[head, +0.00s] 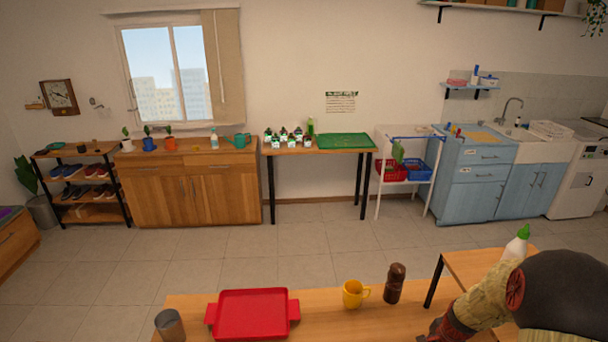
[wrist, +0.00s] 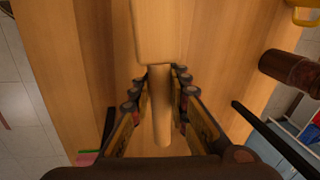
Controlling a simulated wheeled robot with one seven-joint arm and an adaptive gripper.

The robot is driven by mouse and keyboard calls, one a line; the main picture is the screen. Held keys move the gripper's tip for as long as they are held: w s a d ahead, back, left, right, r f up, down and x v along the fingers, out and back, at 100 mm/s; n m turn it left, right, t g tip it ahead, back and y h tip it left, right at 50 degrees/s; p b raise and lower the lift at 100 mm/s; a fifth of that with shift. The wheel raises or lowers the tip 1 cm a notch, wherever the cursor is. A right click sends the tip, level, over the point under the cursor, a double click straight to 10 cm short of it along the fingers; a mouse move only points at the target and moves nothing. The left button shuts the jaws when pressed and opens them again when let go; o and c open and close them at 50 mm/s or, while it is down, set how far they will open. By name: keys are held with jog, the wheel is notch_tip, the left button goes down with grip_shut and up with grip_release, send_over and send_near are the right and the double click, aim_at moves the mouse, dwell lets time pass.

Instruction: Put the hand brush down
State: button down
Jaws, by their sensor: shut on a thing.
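The hand brush (wrist: 155,32) shows in the wrist view as a pale wooden block with a thin round handle (wrist: 160,110). My gripper (wrist: 159,76) has its two fingers on either side of the handle, near where it joins the block, and is shut on it. The brush is over the wooden table (wrist: 90,60); I cannot tell whether it touches the top. Its bristles are not visible. In the head view the brush is not seen, and my arm covers the lower right of the table (head: 330,325).
A dark brown bottle (head: 395,283) stands right of a yellow mug (head: 354,294) on the table. A red tray (head: 252,314) and a grey cup (head: 170,325) are further left. A white bottle with a green cap (head: 517,243) is on the surface to the right.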

jog(key=shift+s+a+n, duration=0.15)
jog(key=shift+n, duration=0.45)
jog(key=shift+s+a+n, duration=0.15)
jog(key=shift+n, duration=0.45)
jog(key=n, duration=0.1)
jog(key=a+n+y, duration=0.1)
jog(key=shift+r+n, duration=0.15)
jog(key=shift+n, duration=0.25)
jog(key=w+a+n+g+b, duration=0.1)
jog(key=w+a+n, duration=0.1)
jog(key=a+n, duration=0.3)
jog(key=w+a+n+g+y+b, duration=0.1)
jog(key=a+n, duration=0.5)
jog(key=a, duration=0.8)
jog(key=shift+w+a+b, duration=0.15)
jog(key=shift+w+b, duration=0.15)
jog(key=shift+w, duration=0.55)
